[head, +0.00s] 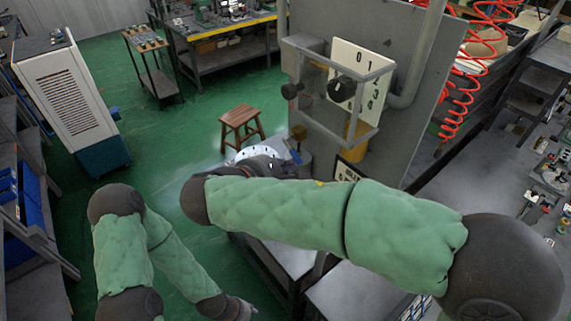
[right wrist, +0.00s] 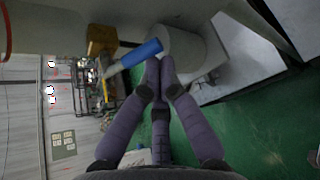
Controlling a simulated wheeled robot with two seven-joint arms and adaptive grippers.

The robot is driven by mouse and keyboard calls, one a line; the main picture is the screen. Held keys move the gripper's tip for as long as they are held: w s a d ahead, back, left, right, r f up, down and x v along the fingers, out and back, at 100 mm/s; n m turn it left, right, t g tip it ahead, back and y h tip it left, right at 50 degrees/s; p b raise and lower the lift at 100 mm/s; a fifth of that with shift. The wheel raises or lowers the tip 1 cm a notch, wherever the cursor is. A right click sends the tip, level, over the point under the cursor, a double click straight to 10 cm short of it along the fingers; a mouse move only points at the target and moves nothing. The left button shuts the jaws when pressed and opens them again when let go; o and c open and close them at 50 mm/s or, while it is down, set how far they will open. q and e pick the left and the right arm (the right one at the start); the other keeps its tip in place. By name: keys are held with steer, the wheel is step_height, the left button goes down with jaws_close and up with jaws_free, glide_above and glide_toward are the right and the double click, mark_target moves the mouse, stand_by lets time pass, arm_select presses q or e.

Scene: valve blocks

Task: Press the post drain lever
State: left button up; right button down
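The post drain lever, with a blue grip (head: 293,154), stands low beside the grey post, just past my right gripper (head: 288,168). In the right wrist view the blue lever (right wrist: 140,53) is tilted and lies just beyond the fingertips of the right gripper (right wrist: 160,68). The purple fingers come together at their tips with nothing visible between them. I cannot tell whether they touch the lever. My left gripper (head: 242,308) hangs low at the bottom edge, away from the lever, and its fingers are too small to read.
A grey panel (head: 420,110) with a numbered white plate (head: 372,60) and a clear guard frame rises behind the lever. A pale cylinder (right wrist: 182,52) is beside the lever. A wooden stool (head: 241,122) stands on open green floor. A white cabinet (head: 65,92) is at left.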

arm_select(q)
steer(key=shift+r+p, duration=0.75)
steer(key=shift+r, duration=0.05)
arm_select(e)
steer(key=shift+s+d+r, duration=0.15)
steer(key=shift+r, duration=0.35)
steer(key=shift+s+d+r, duration=0.15)
steer(key=shift+r, duration=0.3)
stand_by(0.5)
step_height(320, 180, down, 4)
steer(key=b, duration=0.2)
arm_select(q)
steer(key=f, duration=0.1)
steer(key=s+f+b, duration=0.1)
steer(key=f, duration=0.1)
steer(key=shift+a+f, duration=0.1)
steer(key=shift+f, duration=0.1)
arm_select(e)
steer(key=w+a+v, duration=0.1)
steer(key=v, duration=0.9)
steer(key=shift+a+r, duration=0.25)
steer(key=shift+a, duration=0.25)
steer(key=shift+w, duration=0.15)
